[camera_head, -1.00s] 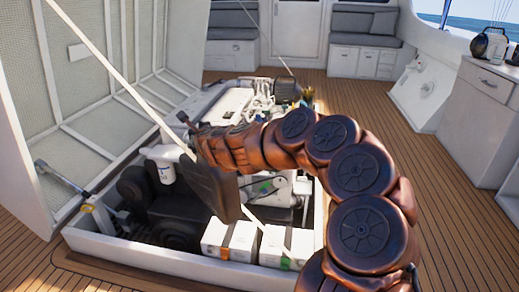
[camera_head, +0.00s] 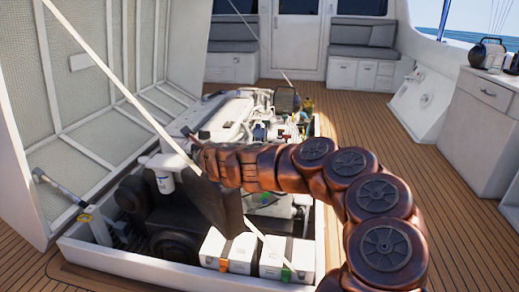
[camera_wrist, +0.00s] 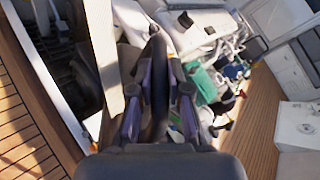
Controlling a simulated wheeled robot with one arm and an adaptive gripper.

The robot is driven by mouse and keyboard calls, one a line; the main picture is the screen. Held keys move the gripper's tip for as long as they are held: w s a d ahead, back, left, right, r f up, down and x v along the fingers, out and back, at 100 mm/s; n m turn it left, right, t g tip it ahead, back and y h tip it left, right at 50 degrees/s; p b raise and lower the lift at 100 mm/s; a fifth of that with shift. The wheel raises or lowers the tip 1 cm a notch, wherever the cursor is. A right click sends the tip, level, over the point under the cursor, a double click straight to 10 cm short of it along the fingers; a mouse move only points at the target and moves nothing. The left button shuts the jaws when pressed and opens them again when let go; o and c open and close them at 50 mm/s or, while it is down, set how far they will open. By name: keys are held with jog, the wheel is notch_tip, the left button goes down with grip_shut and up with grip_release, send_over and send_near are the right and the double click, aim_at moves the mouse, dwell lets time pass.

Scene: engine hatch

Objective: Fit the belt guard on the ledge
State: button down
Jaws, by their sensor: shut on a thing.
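A dark flat panel, which looks like the belt guard (camera_head: 226,207), hangs tilted from the end of my arm over the open engine hatch. My gripper (camera_head: 195,148) is small and partly hidden in the head view. In the wrist view my gripper (camera_wrist: 158,95) is shut on a dark upright edge of the guard (camera_wrist: 157,60), with one finger on each side. The engine (camera_head: 240,112) lies behind and below. I cannot pick out the ledge; the arm and guard cover part of the engine's front.
A pale diagonal stay (camera_head: 118,80) runs from the raised hatch lid (camera_head: 110,150) down behind the guard, close to my gripper. White battery boxes (camera_head: 285,258) sit at the hatch's front. A white filter (camera_head: 164,181) stands left of the guard. Deck at right is clear.

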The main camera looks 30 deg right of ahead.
jog(key=s+d+f+n+g+y, duration=0.1)
jog(key=s+d+f+n+y, duration=0.3)
jog(key=s+d, duration=0.5)
jog(key=s+d+f+n+g+y, duration=0.2)
jog(key=s+d+f+n+y, duration=0.2)
jog(key=d, duration=1.3)
jog(key=s+f+y, duration=0.1)
jog(key=s+f, duration=0.2)
jog(key=s, duration=0.2)
jog(key=shift+d, duration=0.3)
jog(key=shift+a, duration=0.1)
